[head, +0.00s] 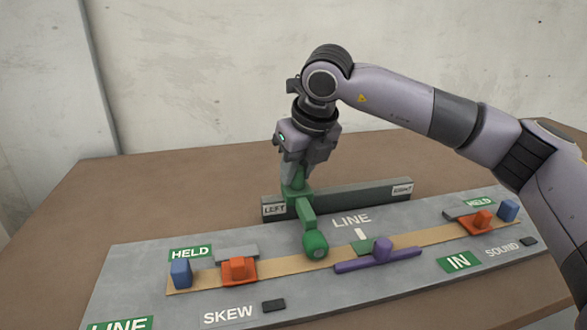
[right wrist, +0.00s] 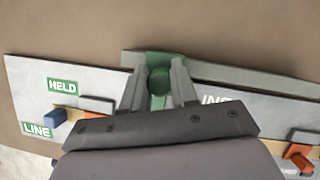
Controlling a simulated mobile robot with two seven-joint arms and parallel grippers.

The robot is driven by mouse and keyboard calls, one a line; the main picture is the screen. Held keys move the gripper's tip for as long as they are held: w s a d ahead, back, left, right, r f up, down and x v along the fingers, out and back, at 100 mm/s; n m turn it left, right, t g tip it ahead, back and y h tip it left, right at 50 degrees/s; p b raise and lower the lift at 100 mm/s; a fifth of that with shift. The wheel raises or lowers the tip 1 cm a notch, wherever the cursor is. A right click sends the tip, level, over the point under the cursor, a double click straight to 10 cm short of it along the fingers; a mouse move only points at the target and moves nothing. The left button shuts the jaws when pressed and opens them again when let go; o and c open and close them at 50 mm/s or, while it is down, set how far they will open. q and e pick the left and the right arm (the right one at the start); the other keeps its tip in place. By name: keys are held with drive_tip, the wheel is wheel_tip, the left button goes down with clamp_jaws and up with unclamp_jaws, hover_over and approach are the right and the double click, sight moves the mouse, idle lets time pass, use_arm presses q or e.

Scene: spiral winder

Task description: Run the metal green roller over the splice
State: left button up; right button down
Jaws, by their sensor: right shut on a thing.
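The green roller (head: 315,246) hangs below my right gripper (head: 294,178) in the head view, its round end over the tan strip (head: 200,277). I cannot tell whether the roller touches the strip. My right gripper is shut on its green handle, which also shows between the fingers in the right wrist view (right wrist: 158,80). A small green patch (head: 363,246) lies on the strip to the right of the roller, below the LINE label. A purple piece with a knob (head: 378,254) lies along the strip's front edge there. My left gripper is not in view.
The grey board (head: 150,255) lies on a brown table (head: 150,190). Orange clamps (head: 238,269) (head: 477,223) and blue blocks (head: 181,273) (head: 508,210) stand near both strip ends. A grey bar (head: 360,198) labelled LEFT and RIGHT stands behind. The table at left is clear.

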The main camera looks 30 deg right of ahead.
drive_tip(key=s+d, duration=0.1)
drive_tip(key=d, duration=0.5)
drive_tip(key=s+d, duration=0.2)
drive_tip(key=d, duration=0.5)
drive_tip(key=s+d, duration=0.2)
drive_tip(key=d, duration=0.4)
drive_tip(key=shift+d, duration=0.2)
drive_tip(key=c, duration=0.9)
unclamp_jaws()
drive_tip(key=shift+d, duration=0.1)
drive_tip(key=shift+o, duration=0.2)
drive_tip(key=shift+r, duration=0.1)
drive_tip(key=p+v, duration=0.1)
drive_tip(key=v, duration=0.6)
drive_tip(key=shift+s, duration=0.1)
